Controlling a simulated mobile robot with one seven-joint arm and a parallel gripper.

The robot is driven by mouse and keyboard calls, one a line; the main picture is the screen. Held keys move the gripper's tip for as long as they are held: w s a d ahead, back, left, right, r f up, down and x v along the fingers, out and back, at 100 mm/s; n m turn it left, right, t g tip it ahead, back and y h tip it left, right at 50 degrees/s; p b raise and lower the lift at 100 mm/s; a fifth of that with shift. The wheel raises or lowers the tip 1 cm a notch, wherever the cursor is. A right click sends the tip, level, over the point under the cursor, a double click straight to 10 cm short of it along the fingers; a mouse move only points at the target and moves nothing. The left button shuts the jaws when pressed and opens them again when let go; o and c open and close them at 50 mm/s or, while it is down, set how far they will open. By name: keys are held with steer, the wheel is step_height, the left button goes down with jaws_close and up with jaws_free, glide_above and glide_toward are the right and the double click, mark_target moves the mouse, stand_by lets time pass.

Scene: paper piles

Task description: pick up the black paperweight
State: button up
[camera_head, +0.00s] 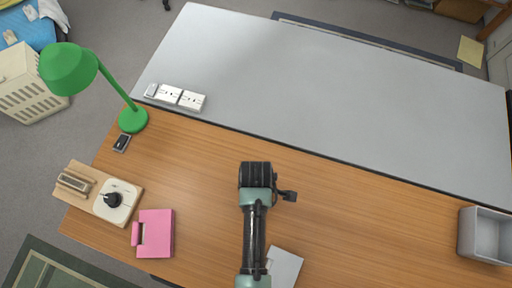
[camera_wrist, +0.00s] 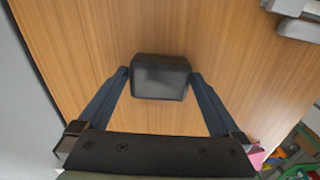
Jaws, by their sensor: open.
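The black paperweight (camera_wrist: 160,82) is a small dark block with a lighter grey face, on the wooden table in the wrist view. My gripper (camera_wrist: 160,75) is open, with one finger on each side of the block. The fingertips are close to its sides; I cannot tell whether they touch. In the head view my gripper (camera_head: 257,176) points down over the middle of the table and hides the paperweight there.
The wooden table (camera_head: 340,215) is clear to the right up to a grey bin (camera_head: 466,235). A grey-white flat item (camera_head: 285,266) lies beside my arm.

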steer(key=shift+f, duration=0.25)
steer(key=c, duration=1.5)
steer(key=shift+r, duration=0.2)
step_height(320, 180, up, 10)
steer(key=shift+f+p, duration=0.15)
steer(key=shift+p, duration=0.2)
